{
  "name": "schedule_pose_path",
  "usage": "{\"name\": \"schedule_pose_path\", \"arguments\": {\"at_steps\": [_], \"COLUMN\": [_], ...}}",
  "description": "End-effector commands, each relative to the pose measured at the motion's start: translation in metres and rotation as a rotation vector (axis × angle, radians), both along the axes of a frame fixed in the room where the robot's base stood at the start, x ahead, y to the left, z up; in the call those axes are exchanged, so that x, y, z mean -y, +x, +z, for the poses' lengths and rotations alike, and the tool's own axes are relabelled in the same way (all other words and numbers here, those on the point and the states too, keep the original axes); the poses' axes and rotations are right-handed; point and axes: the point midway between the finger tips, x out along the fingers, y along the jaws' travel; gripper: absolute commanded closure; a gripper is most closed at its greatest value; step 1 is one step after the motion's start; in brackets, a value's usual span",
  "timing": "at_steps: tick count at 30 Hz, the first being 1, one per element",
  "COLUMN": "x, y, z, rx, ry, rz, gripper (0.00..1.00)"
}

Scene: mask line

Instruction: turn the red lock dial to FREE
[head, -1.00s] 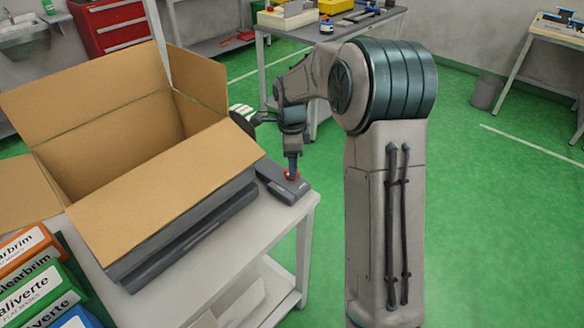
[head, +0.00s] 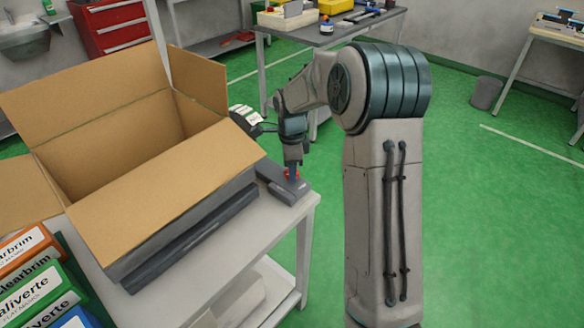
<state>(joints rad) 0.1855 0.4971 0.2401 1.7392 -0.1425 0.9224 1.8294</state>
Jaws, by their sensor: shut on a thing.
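The red lock dial (head: 286,174) sits on a dark grey bar-shaped block (head: 284,190) at the right end of the white table, in the head view. My gripper (head: 292,173) points down from above and is shut on the dial. Its fingers cover much of the dial, so only bits of red show at the sides. I cannot read any FREE mark or tell which way the dial points.
A large open cardboard box (head: 165,185) stands left of the dial on a dark grey base. Labelled cartons (head: 40,290) stand at the lower left. The white table (head: 290,225) ends just right of the block. Green floor (head: 480,220) is clear at the right.

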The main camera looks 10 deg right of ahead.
Motion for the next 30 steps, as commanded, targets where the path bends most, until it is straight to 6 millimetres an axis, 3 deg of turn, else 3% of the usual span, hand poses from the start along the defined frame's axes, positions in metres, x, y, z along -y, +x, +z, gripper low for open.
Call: {"name": "schedule_pose_path", "arguments": {"at_steps": [11, 30], "x": [0.0, 0.0001], "y": [0.0003, 0.0007], "z": [0.0009, 0.0015], "rx": [0.001, 0.003], "ry": [-0.001, -0.001], "rz": [0.189, 0.79], "gripper": [0.85, 0.85]}}
